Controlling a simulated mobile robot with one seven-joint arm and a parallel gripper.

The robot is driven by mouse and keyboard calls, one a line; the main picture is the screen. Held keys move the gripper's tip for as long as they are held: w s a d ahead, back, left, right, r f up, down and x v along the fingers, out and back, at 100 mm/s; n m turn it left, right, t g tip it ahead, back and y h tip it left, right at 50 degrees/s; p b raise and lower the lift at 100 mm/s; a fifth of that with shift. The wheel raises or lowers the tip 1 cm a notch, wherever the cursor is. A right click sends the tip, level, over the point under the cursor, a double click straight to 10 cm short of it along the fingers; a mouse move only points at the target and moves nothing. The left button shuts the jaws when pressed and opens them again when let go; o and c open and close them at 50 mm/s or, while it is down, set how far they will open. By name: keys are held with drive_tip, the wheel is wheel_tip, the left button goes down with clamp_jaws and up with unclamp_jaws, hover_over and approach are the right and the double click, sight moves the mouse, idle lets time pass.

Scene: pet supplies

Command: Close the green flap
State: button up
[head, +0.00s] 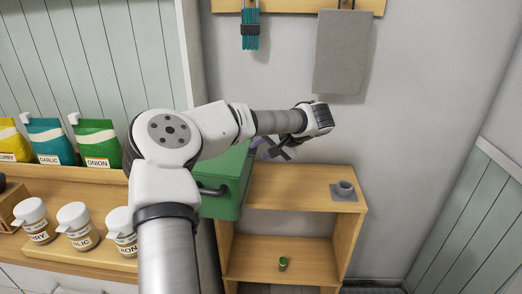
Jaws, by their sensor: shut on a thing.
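A green box (231,207) with a dark bar handle (212,189) stands at the left end of the wooden shelf unit, partly behind my arm. Its green top surface shows, but I cannot tell which part is the flap or how far it is open. My gripper (274,149) is just right of the box's upper right edge, above the shelf top. Its dark fingers are shut on a small pale purple thing (263,147), mostly hidden and hard to make out. I cannot tell whether the gripper touches the box.
The wooden shelf unit (300,186) bears a grey cup (345,188) on a grey square. A small green-topped jar (283,264) stands on its lower shelf. Labelled bags (97,143) and white-lidded jars (77,225) line the left counter. A grey board (342,52) and teal brush (250,32) hang behind.

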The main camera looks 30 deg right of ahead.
drive_tip(key=b+v, duration=0.1)
drive_tip(key=v, duration=1.2)
drive_tip(key=shift+d+b, duration=0.2)
drive_tip(key=shift+b, duration=0.1)
drive_tip(key=shift+w+f, duration=0.1)
